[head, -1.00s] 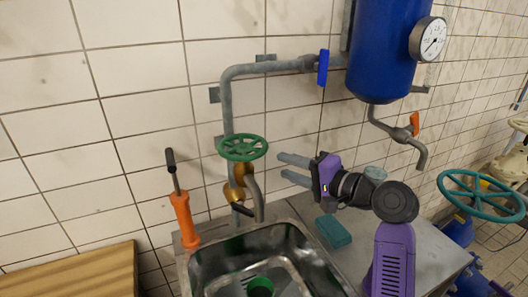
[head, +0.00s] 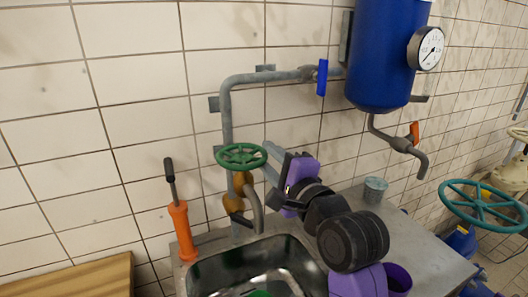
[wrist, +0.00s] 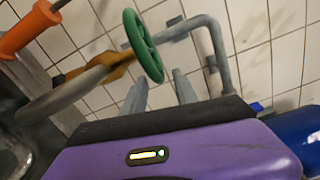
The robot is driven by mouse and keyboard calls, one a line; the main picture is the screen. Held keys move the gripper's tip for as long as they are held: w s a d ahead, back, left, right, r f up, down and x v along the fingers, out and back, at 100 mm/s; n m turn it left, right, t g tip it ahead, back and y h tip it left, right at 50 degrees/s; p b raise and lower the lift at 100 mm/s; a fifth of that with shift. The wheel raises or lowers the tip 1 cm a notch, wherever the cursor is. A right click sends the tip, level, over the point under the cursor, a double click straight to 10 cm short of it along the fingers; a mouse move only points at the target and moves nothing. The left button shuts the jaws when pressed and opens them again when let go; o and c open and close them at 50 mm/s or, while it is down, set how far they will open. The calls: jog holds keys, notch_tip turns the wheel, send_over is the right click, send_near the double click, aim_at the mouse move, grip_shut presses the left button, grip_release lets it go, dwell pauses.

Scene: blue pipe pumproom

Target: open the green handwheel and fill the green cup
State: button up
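The green handwheel (head: 241,157) sits on top of a brass valve (head: 237,190) on the grey wall pipe. A bent spout (head: 256,210) comes off this valve above the sink. The green cup (head: 259,294) stands in the sink, and only its top shows at the picture's bottom edge. My gripper (head: 269,160) is open and empty, its fingers pointing left, just right of the handwheel. In the wrist view the handwheel (wrist: 143,46) is beyond the two parted fingertips (wrist: 160,84). I cannot tell whether a finger touches it.
The metal sink (head: 205,272) is below the spout. An orange-handled tool (head: 181,230) stands at its left. A blue lever (head: 322,77) and blue tank (head: 380,55) are up right. A grey cup (head: 375,190) stands on the counter, and a teal handwheel (head: 482,208) is far right.

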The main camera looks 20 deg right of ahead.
jog(key=shift+w, duration=1.4)
grip_shut()
jog(key=shift+s+a, duration=0.1)
